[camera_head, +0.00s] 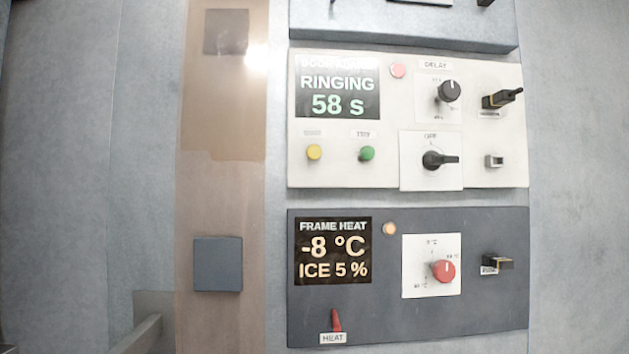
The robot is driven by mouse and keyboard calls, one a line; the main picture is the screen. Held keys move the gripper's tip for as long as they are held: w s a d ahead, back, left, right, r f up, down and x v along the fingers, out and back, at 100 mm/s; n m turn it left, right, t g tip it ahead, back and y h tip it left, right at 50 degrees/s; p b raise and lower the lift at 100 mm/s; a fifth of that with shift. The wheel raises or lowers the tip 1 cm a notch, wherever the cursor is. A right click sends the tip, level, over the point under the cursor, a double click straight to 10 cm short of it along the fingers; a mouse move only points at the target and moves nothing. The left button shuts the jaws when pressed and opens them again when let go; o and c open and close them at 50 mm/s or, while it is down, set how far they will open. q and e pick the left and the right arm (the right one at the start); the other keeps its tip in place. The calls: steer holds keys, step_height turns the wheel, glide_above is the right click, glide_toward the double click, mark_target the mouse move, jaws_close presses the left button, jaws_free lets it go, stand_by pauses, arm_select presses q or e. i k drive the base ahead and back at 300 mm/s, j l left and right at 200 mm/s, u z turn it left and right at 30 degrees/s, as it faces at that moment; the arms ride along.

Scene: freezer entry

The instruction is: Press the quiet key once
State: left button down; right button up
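A white alarm panel (470,125) is on the wall in the head view. Its display (337,88) reads RINGING, 58 s, under a washed-out top line. Below the display are a yellow push key (314,152) and a green push key (367,153). The label above the yellow key is too faint to read; the green key's label seems to read TEST. No key is clearly legible as quiet. A pinkish-red lamp (398,71) is right of the display. Neither of my grippers is in view, and nothing touches the keys.
The white panel also has a black delay knob (449,91), a black rotary switch (434,160) and a protruding toggle (501,98). Below is a dark frame heat panel (380,327) with a red knob (444,271). A grey bar (139,336) juts in at lower left.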

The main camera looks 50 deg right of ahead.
mark_target(313, 151)
steer(key=z, duration=2.1)
